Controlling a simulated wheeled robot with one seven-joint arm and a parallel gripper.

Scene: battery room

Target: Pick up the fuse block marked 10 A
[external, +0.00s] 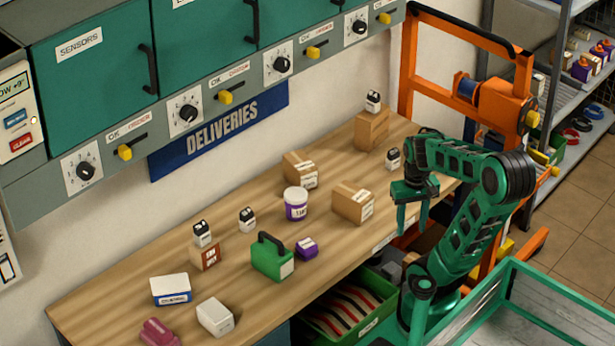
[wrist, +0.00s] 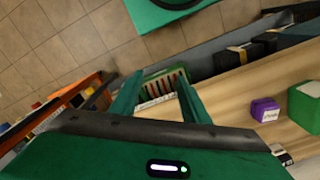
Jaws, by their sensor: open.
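Several small white blocks with black tops look like fuse blocks. One (external: 373,101) stands on a tall cardboard box at the far end of the bench. One (external: 393,160) stands on the bench near my arm. One (external: 247,219) stands mid-bench, and one (external: 202,234) sits on a brown box. Their markings are too small to read, so I cannot tell which is 10 A. My gripper (external: 411,222) is open and empty, pointing down near the bench's front edge. In the wrist view my gripper (wrist: 160,82) has nothing between its fingers; a black-and-white block (wrist: 283,156) is partly cut off below.
The wooden bench (external: 335,238) also holds cardboard boxes (external: 353,204), a white tub (external: 296,204), a green case (external: 272,256) and a purple block (external: 307,247). A green bin (external: 345,308) with red strips stands below its front edge. An orange frame (external: 408,60) stands behind my arm.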

